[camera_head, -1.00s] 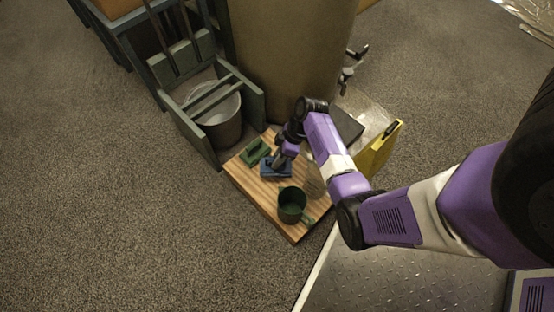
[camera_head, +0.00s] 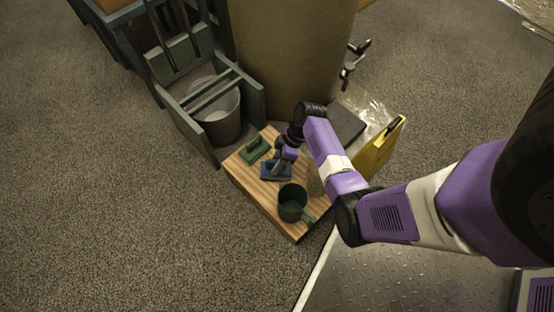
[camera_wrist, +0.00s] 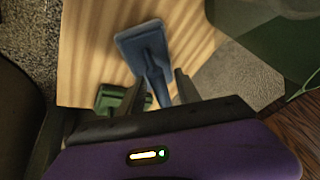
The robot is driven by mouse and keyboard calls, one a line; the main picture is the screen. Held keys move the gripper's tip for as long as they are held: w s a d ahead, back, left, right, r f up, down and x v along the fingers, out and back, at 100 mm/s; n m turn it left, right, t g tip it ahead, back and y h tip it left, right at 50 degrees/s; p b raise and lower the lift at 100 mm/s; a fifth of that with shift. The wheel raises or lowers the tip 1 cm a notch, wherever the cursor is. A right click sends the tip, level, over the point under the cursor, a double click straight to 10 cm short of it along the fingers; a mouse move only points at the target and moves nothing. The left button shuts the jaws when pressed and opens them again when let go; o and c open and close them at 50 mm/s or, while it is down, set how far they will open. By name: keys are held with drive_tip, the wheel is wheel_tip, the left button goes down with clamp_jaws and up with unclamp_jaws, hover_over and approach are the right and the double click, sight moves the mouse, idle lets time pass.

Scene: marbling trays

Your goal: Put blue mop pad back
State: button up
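The blue mop pad (camera_head: 270,174) lies on the wooden board (camera_head: 268,203), between a green pad and a green mug. In the wrist view its flat blue plate (camera_wrist: 140,38) is at the top and its blue handle (camera_wrist: 156,80) points back toward me. My gripper (camera_head: 282,160) is low over the pad, coming down from the upper right. In the wrist view its two dark fingers (camera_wrist: 162,85) stand apart, one on each side of the handle. A gap shows beside the handle, so the gripper looks open around it. The gripper hides part of the handle in the head view.
The green pad (camera_head: 253,150) lies just behind the blue one. The green mug (camera_head: 292,204) stands close in front. A grey-green wooden rack with a metal bucket (camera_head: 218,118) is at the upper left, and a large tan drum (camera_head: 290,60) stands behind. A yellow-edged bin (camera_head: 378,152) is at right.

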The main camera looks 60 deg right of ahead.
drive_tip(key=p+v, duration=0.5)
drive_tip(key=v, duration=0.7)
drive_tip(key=shift+r, duration=0.15)
idle(0.5)
